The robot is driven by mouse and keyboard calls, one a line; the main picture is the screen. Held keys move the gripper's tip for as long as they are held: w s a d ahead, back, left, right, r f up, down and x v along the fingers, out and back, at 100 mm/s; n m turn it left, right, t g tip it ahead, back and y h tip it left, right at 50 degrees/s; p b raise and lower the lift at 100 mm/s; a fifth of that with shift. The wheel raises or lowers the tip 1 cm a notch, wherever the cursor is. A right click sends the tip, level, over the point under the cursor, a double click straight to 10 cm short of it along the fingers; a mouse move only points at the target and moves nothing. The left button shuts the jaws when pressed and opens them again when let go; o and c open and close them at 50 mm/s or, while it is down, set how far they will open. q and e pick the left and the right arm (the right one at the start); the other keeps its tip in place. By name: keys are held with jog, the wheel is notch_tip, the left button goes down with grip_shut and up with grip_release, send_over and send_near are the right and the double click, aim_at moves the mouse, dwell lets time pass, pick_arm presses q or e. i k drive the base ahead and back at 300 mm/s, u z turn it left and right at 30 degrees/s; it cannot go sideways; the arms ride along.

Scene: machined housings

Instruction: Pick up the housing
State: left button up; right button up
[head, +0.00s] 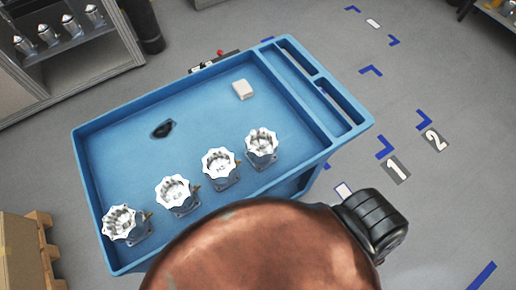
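Several silver machined housings with scalloped rims stand in a slanting row along the near side of a blue cart tray (110,165). The leftmost housing (124,224) is in the tray's near left corner. The second housing (176,193) and the third housing (220,168) follow up and to the right. The rightmost housing (262,147) is nearest the slotted end. They stand upright and apart, each with a small brass-coloured detail low on its side or partly hidden. Neither of my grippers is in view.
A small white block (243,90) and a dark flat piece (163,129) lie in the tray, with bare room around them. A shelf (75,50) with metal parts stands at top left, a wooden pallet (22,250) at lower left. Floor to the right is clear, with blue marks.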

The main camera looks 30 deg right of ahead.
aim_at(220, 166)
jog(key=k, duration=1.3)
jog(key=u, duration=0.3)
jog(key=i, duration=0.6)
jog(key=u, duration=0.15)
